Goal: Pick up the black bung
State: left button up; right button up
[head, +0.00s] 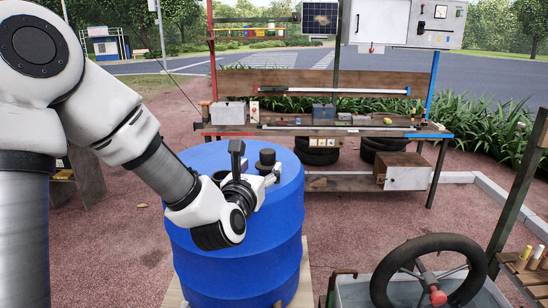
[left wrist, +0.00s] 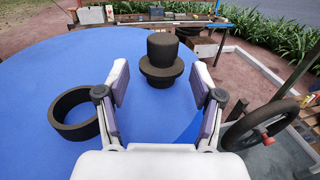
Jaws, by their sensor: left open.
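The black bung (head: 266,158) stands upright on top of the blue drum (head: 240,250). It has a wide flange and a narrower round top. In the left wrist view the bung (left wrist: 162,55) is straight ahead, just beyond the fingertips and roughly centred between them. My left gripper (head: 256,168) is over the drum top, open and empty. In the left wrist view its two fingers (left wrist: 160,82) are spread wide, with blue drum top visible between them. My right gripper is not in view.
A black open ring (left wrist: 75,113) sits on the drum top left of my left gripper. A handwheel (head: 430,272) is at the front right. A workbench (head: 320,130) with small items stands behind the drum. Open gravel lies left of the drum.

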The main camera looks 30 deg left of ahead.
aim_at(265, 158)
pick_arm(q)
jog(key=w+r+p, duration=0.1)
jog(key=p, duration=0.1)
jog(key=w+r+p, duration=0.1)
jog(key=p, duration=0.1)
jog(key=shift+w+a+r, duration=0.1)
jog(key=shift+a+r, duration=0.05)
jog(key=shift+r, duration=0.1)
jog(key=w, duration=0.1)
jog(key=w+a+f, duration=0.1)
jog(key=w+f, duration=0.1)
jog(key=w, duration=0.1)
jog(key=shift+a+p, duration=0.25)
jog(key=shift+p, duration=0.05)
jog(key=shift+s+d+r, duration=0.2)
jog(key=shift+s+r, duration=0.15)
jog(key=shift+s, duration=0.15)
jog(key=c, duration=1.3)
jog(key=shift+o, duration=0.2)
jog(key=shift+w, duration=0.15)
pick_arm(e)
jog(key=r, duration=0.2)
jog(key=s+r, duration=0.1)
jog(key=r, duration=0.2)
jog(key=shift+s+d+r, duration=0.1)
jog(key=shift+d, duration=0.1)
